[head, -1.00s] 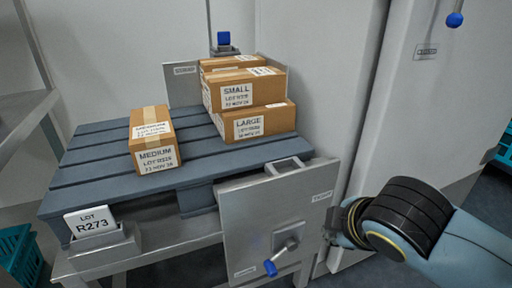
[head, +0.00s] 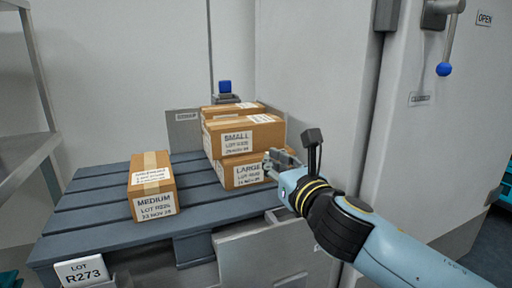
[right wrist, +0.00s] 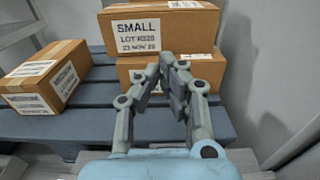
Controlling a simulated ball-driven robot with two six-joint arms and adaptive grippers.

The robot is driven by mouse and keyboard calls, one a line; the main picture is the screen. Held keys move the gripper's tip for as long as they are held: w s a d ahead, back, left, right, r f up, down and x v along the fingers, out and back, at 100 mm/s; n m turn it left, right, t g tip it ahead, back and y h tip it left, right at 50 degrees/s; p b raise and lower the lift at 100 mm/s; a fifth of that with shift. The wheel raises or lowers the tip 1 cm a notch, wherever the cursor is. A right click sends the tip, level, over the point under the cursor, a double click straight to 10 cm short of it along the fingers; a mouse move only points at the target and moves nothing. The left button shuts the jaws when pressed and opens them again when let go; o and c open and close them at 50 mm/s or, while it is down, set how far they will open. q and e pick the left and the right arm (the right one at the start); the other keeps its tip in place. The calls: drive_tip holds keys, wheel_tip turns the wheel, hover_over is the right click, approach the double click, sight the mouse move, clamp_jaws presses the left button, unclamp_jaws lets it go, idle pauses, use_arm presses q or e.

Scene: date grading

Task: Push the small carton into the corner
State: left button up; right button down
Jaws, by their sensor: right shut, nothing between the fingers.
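The small carton (head: 250,135), brown with a white SMALL label, lies on top of the large carton (head: 240,171) at the right back of the grey-blue pallet (head: 100,216). In the right wrist view the small carton (right wrist: 188,28) is just beyond my fingertips. My right gripper (head: 277,160) is shut and empty, in front of the large carton's right end in the head view. I cannot tell whether it touches a carton. It hides part of the large carton's label side. My left gripper is not in view.
The medium carton (head: 152,188) sits apart on the pallet's left, with bare slats between. Another carton (head: 222,109) stands behind the small one. A metal plate (head: 184,131) and the wall (head: 310,90) bound the back and right.

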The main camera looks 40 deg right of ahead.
sight(252, 142)
drive_tip(key=b+x, duration=0.1)
drive_tip(key=x, duration=0.7)
drive_tip(key=shift+f, duration=0.15)
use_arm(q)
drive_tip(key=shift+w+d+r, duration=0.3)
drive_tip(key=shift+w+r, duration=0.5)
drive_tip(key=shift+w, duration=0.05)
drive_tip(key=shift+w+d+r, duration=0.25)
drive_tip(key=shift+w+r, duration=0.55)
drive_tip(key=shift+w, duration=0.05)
use_arm(e)
drive_tip(key=shift+w+d, duration=0.2)
drive_tip(key=shift+w, duration=0.5)
drive_tip(key=shift+w, duration=0.1)
drive_tip(key=p+x, duration=0.1)
drive_tip(key=x, duration=0.6)
drive_tip(key=shift+w+d, duration=0.15)
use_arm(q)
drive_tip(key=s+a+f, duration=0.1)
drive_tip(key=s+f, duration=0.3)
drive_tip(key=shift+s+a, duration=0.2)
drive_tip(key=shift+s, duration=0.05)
